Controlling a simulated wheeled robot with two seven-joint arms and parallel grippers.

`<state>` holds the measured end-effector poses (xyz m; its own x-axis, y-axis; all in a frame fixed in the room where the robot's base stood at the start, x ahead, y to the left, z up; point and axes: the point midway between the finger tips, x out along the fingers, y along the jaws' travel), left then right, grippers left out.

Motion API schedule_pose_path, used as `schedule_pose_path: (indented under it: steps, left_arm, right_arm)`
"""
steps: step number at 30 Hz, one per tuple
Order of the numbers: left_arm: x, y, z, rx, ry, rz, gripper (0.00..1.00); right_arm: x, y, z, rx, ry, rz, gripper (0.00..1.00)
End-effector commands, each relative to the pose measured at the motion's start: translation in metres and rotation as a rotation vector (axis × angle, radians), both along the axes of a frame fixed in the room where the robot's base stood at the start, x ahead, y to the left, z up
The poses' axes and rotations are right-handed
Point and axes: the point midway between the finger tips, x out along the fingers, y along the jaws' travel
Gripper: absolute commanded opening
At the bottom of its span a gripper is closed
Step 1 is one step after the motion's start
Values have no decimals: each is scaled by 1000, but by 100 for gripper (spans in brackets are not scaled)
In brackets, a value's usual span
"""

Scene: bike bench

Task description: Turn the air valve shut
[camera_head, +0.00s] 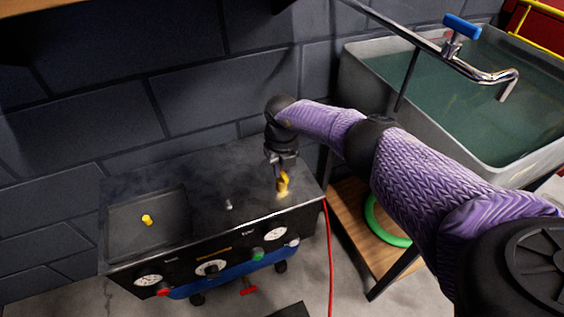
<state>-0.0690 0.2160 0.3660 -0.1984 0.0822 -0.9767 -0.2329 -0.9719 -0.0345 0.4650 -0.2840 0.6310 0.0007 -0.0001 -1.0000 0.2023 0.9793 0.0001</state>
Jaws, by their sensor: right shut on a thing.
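A dark box-shaped unit (215,205) with gauges stands against the wall. My right gripper (280,172) reaches down to the right part of its top and is shut on a small yellow piece (284,185), which I take to be the air valve's handle. The jaws hide part of it, and I cannot tell how far it is turned. A yellow knob (147,220) sits on a raised panel at the left of the top. A red handle (249,290) shows below the unit's front. My left gripper is out of view.
A grey basin of greenish water (430,90) stands at the right, with a metal pipe and blue-handled tap (462,27) above it. A green ring (384,222) lies on a wooden shelf. A red hose (329,260) hangs at the unit's right side.

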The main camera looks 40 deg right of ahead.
Motion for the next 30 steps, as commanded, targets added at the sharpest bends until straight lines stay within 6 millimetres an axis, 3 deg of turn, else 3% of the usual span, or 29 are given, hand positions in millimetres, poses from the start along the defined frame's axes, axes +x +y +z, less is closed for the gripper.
schedule_pose_path:
  steps: [12,13,18,26,30]
  left_arm:
    - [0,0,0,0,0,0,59]
    - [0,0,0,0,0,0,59]
    - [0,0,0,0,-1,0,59]
    - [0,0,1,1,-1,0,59]
    - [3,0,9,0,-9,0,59]
  right_arm:
    - [-2,2,-2,4,8,-3,0]
    - [-2,2,-2,4,8,-3,22]
    - [-1,1,-1,2,6,-3,53]
    - [0,1,0,1,3,-4,53]
    - [0,0,15,1,-1,-4,53]
